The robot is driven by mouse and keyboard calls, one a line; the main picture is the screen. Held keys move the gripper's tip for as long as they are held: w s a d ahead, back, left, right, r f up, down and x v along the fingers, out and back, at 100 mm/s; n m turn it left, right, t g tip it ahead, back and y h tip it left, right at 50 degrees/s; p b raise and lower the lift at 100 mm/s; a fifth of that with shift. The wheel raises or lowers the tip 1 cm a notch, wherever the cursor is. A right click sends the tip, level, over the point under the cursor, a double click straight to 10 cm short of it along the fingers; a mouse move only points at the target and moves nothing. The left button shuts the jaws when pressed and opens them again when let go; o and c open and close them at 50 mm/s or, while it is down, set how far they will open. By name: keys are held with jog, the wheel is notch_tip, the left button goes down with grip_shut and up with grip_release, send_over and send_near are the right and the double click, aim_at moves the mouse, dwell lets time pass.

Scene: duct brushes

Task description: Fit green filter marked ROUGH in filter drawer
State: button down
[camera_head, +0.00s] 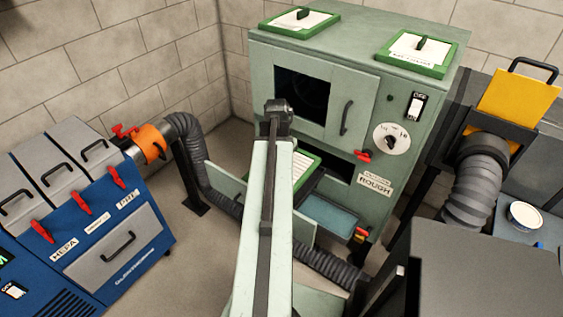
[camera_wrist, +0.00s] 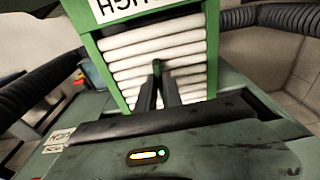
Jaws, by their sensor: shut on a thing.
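A green-framed filter (camera_wrist: 215,60) with white pleats fills the middle of the wrist view. The dark letters on its white label (camera_wrist: 125,8) are upside down and partly cut off by the frame edge. My gripper (camera_wrist: 158,70) is shut on this filter at its near face. In the head view the filter (camera_head: 300,163) shows partly behind my arm, just above and left of the pulled-out filter drawer (camera_head: 333,213). The drawer is at the low front of the green cabinet, beside a plate (camera_head: 375,185) reading ROUGH. Whether filter and drawer touch is hidden.
Two more green-framed filters, left (camera_head: 300,18) and right (camera_head: 412,52), lie on the cabinet (camera_head: 360,40). A ribbed hose (camera_head: 195,150) runs from the blue unit (camera_head: 70,200) at left. A yellow panel (camera_head: 520,95) and grey duct (camera_head: 472,180) stand at right.

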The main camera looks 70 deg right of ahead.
jog(key=shift+f, duration=0.15)
jog(key=shift+f, duration=0.15)
jog(key=shift+f+b, duration=2.7)
jog(key=shift+b, duration=0.3)
jog(key=c, duration=1.4)
grip_release()
jog(key=shift+r, duration=0.1)
jog(key=r+p, duration=0.5)
jog(key=a+r+p, duration=0.1)
jog(key=r+p, duration=0.2)
jog(key=shift+f, duration=0.15)
